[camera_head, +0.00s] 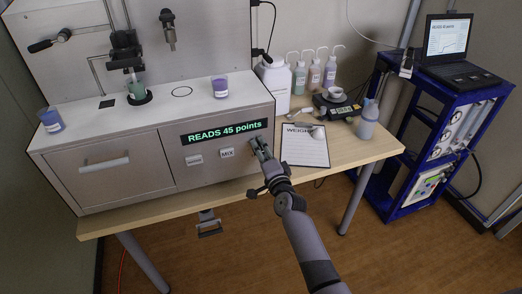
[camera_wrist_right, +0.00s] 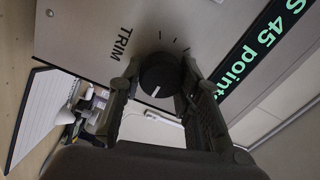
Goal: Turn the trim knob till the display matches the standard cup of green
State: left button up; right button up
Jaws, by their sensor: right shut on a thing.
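The trim knob (camera_wrist_right: 158,76) is round and black with a white pointer line, on the analyser front beside the word TRIM and some tick marks. My right gripper (camera_head: 259,150) is shut on it, with one finger on each side in the right wrist view; in the head view the gripper hides the knob. The display (camera_head: 227,132) reads "READS 45 points" in green; part of it shows in the right wrist view (camera_wrist_right: 264,48). A green cup (camera_head: 137,90) stands in a black ring under the mixing head; its label is not readable. I do not see my left gripper.
A purple cup (camera_head: 220,87) and a blue cup (camera_head: 51,120) stand on the analyser top. A MIX button (camera_head: 227,153) is left of the knob. A laptop (camera_head: 449,42) sits on a blue rack.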

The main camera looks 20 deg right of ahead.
jog(key=o, duration=1.1)
jog(key=shift+o, duration=0.2)
jog(key=s, duration=1.2)
jog(key=shift+d, duration=0.25)
jog(key=shift+f, duration=0.1)
